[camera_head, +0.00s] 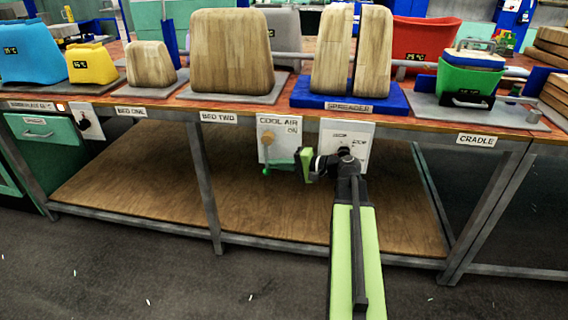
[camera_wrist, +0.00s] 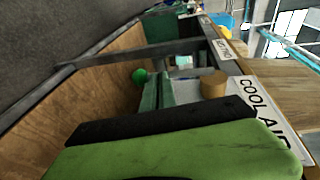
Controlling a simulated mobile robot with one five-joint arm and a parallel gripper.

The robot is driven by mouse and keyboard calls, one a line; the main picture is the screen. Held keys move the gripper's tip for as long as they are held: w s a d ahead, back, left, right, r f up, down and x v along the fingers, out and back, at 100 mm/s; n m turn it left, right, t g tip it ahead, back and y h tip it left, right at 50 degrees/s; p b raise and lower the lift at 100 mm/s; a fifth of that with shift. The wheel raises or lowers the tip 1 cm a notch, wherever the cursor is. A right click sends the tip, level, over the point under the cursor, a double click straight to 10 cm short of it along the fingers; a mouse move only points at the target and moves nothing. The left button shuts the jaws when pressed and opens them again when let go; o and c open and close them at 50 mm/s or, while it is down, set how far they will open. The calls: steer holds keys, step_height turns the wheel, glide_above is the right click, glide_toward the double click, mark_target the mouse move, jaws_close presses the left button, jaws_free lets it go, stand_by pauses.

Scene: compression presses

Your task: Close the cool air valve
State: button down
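The cool air valve shows on a white panel (camera_head: 278,150) labelled COOL AIR, with ON below, under the front edge of the bench. Its round tan hub (camera_head: 268,137) also shows in the wrist view (camera_wrist: 213,84). A lever hangs down from the hub to a green ball end (camera_wrist: 139,76). My gripper (camera_head: 287,163) is in front of the panel's lower part, just right of the lever end. A large green finger fills the front of the wrist view. The finger gap is not clear, and I cannot tell whether the gripper touches the lever.
A second white panel (camera_head: 346,136) is right of the valve, partly behind my arm. The bench's metal leg (camera_head: 205,185) stands left of the valve. A wooden lower shelf (camera_head: 150,185) runs beneath. Wooden blocks and a green cradle box (camera_head: 468,82) stand on top. Floor in front is open.

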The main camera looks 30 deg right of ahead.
steer(key=shift+a, duration=0.1)
stand_by(0.3)
steer(key=f+v, duration=0.3)
steer(key=v, duration=1)
steer(key=shift+s+d, duration=0.45)
steer(key=shift+d, duration=0.1)
steer(key=shift+r, duration=0.1)
